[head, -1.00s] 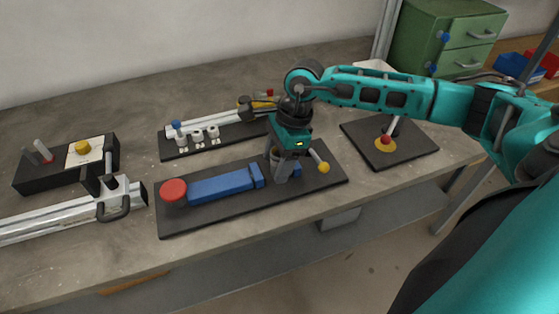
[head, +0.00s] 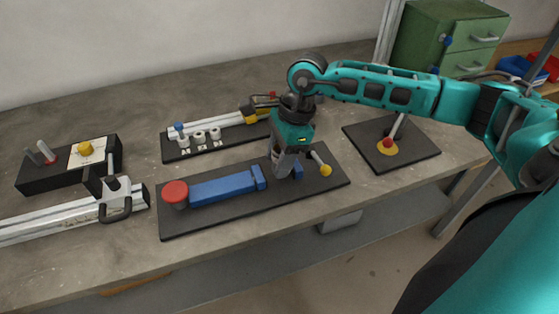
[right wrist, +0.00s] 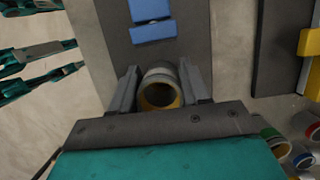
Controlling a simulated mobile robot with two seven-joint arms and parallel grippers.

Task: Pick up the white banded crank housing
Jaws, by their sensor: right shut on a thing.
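The white banded crank housing (right wrist: 159,88) is a short hollow cylinder, pale grey-white outside with a yellowish inside, seen in the right wrist view. My right gripper (head: 285,170) is shut on it, with one finger on each side. In the head view, the fingers hide most of the housing, at the right part of the near dark base plate (head: 225,215). Whether it touches the plate cannot be told. My left gripper is not in view.
On the near plate are a red round knob (head: 175,192), a blue bar clamp (head: 222,190) and a yellow-tipped lever (head: 325,170). A joystick plate (head: 415,152) stands to the right. Several colour-banded cylinders (right wrist: 275,142) lie at the wrist view's lower right.

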